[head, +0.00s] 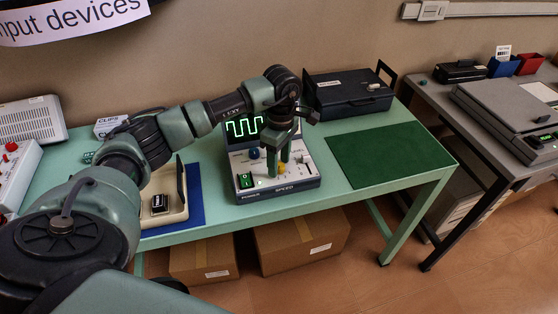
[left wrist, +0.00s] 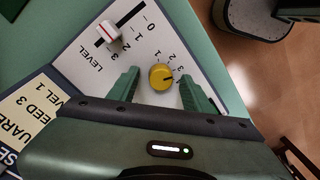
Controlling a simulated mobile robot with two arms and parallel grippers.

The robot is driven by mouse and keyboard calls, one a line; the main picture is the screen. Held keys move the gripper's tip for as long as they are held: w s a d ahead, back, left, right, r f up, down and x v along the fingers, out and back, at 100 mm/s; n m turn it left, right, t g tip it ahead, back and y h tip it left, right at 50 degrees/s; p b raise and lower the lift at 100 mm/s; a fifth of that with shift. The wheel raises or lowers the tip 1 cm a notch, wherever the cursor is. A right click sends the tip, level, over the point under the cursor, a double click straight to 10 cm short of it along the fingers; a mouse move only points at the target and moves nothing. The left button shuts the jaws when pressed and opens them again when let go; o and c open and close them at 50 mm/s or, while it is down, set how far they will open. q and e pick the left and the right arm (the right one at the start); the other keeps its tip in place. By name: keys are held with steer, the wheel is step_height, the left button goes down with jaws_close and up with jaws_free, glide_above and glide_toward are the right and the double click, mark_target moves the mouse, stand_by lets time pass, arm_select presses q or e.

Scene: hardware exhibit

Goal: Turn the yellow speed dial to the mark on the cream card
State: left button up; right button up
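The yellow speed dial (left wrist: 161,77) sits on the white panel of a console (head: 277,192); in the head view it shows (head: 281,168) by my left fingertips. My left gripper (head: 277,160) points down over it. In the left wrist view, the two green fingers of my left gripper (left wrist: 161,88) are apart, one on each side of the dial, with panel visible between. The dial's dark pointer line faces right in that view; the exact number is too small to tell. The cream card (left wrist: 35,118) reads "SPEED 3", "LEVEL 1" and a partly cut word. My right gripper is out of view.
A LEVEL slider with a white and red knob (left wrist: 113,32) is near the dial. The console has a green waveform screen (head: 244,127), a blue knob (head: 253,153) and a green switch (head: 245,180). A dark green mat (head: 376,157) lies clear at right, a dark case (head: 348,94) behind.

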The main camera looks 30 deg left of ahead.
mark_target(280, 163)
arm_select(q)
steer(key=shift+w+r+b, duration=0.2)
steer(key=shift+r+b, duration=0.45)
steer(key=shift+r, duration=3.25)
